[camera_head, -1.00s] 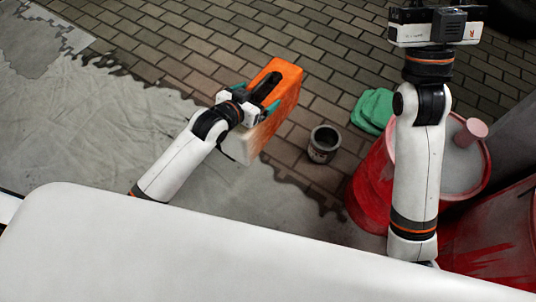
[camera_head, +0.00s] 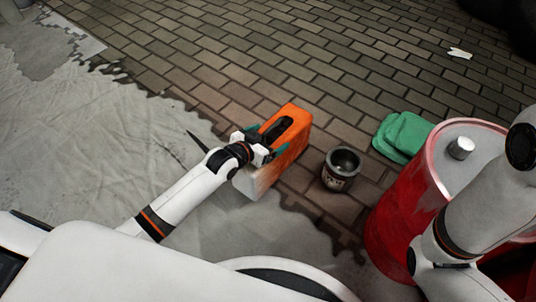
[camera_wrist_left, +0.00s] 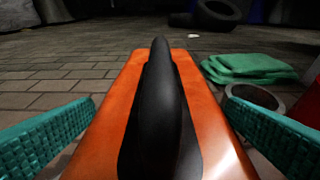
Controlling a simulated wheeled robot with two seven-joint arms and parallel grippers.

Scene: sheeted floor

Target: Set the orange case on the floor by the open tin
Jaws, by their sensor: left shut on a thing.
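The orange case (camera_head: 295,119) has a black handle on top and a paler lower end. My left gripper (camera_head: 262,146) is shut on the case. In the left wrist view the case (camera_wrist_left: 205,110) fills the middle, between the teal fingers. The open tin (camera_head: 341,167) is dark and stands upright on the paving, just right of the case with a small gap. The tin's rim (camera_wrist_left: 262,97) also shows in the left wrist view, partly behind a finger. I cannot tell whether the case touches the floor. My right gripper is out of view; only my right arm shows.
A folded green cloth (camera_head: 403,135) lies beyond the tin on the right. A red drum (camera_head: 400,222) with a grey top stands at the right. A pale sheet (camera_head: 90,150) covers the floor at left. The brick paving (camera_head: 260,65) behind the case is clear.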

